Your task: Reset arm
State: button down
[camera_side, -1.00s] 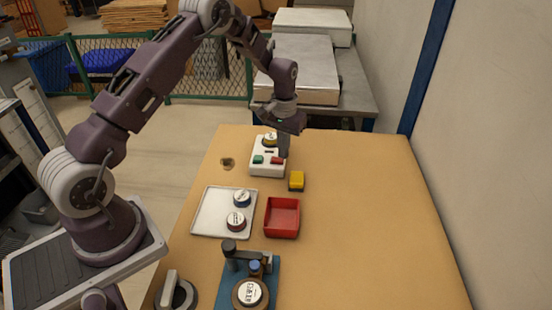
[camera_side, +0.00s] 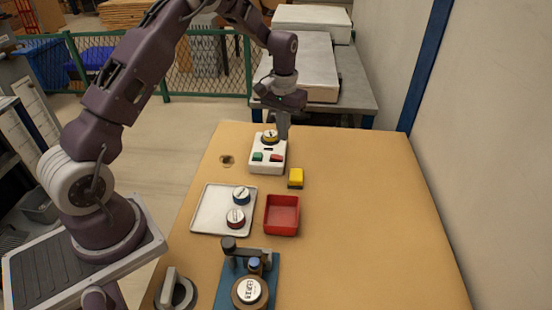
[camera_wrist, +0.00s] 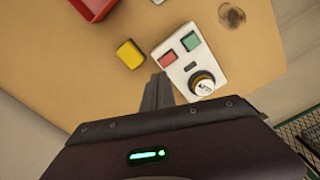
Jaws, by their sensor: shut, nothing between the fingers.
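My gripper (camera_side: 283,135) is shut and empty. In the side view its fingers point down at the far end of the table, by the far right corner of a white control box (camera_side: 267,167). The box carries a green button (camera_side: 257,156), a red button (camera_side: 276,157) and a round dial meter (camera_side: 270,137) on its far end. In the wrist view the shut fingers (camera_wrist: 158,90) show beside the box (camera_wrist: 187,62), above the table. I cannot tell whether they touch the box.
A yellow block (camera_side: 296,178) and an empty red bin (camera_side: 282,216) lie nearer. A white tray (camera_side: 210,211) holds two round meters (camera_side: 236,217). A blue fixture (camera_side: 262,300) with a meter stands at the front. The table's right side (camera_side: 370,220) is clear.

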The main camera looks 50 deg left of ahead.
jog(key=s+d+r+m+t, duration=0.15)
jog(key=s+d+r, duration=0.25)
jog(key=s+r, duration=0.45)
jog(key=s+d+r+m+t, duration=0.15)
jog(key=s+d+r, duration=0.35)
jog(key=r, duration=0.7)
jog(key=s+d+m+t, duration=0.1)
jog(key=s+d+t, duration=0.1)
jog(key=s, duration=1.6)
jog(key=shift+s+d+r+t, duration=0.3)
jog(key=shift+s+d+r, duration=0.05)
jog(key=shift+d, duration=0.45)
